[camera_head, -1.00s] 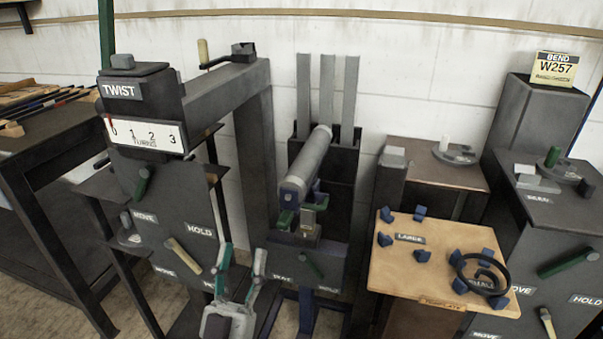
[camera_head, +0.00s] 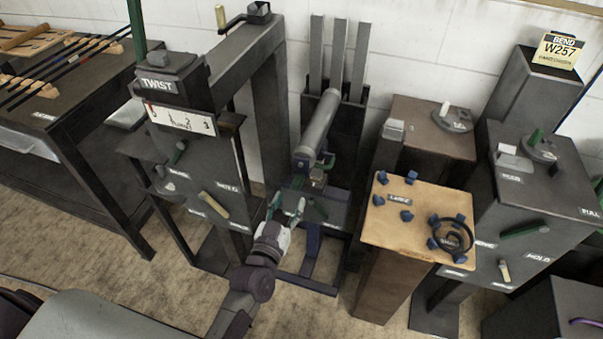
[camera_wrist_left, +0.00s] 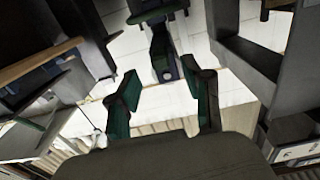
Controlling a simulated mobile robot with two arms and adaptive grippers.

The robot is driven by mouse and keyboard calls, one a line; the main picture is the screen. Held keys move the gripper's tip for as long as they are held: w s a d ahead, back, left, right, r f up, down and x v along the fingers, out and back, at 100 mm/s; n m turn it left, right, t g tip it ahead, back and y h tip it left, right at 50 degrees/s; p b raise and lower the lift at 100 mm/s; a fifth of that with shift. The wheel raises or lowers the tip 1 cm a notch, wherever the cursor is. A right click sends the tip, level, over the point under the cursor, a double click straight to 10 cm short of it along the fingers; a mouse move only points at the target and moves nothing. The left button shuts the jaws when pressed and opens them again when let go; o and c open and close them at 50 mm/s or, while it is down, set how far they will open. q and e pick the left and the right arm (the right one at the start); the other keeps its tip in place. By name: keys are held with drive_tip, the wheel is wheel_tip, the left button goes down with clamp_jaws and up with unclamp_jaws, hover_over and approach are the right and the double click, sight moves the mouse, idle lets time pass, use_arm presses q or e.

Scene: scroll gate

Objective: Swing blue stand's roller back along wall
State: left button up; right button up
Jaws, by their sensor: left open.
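The roller (camera_head: 318,124) is a grey cylinder on top of the blue stand (camera_head: 309,258). It points from the wall toward me, its near end slightly to the left. A dark block with a green part sits below its near end. My left gripper (camera_head: 288,208) is open and empty, just in front of and lower left of the roller's near end, apart from it. In the left wrist view its green-padded fingers (camera_wrist_left: 163,84) are spread, with a dark blue-grey post (camera_wrist_left: 162,58) beyond the gap. My right gripper is not in view.
The TWIST machine (camera_head: 185,150) with its beam stands left of the roller. Upright grey slats (camera_head: 338,60) stand behind it at the wall. A wooden-topped pedestal (camera_head: 405,232) with blue blocks and a black ring is to the right.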

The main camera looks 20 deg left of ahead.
sight(300, 175)
use_arm(q)
drive_tip(key=w, duration=0.9)
drive_tip(key=shift+w+d, duration=0.15)
drive_tip(key=shift+w, duration=0.25)
drive_tip(key=shift+c, duration=0.3)
clamp_jaws()
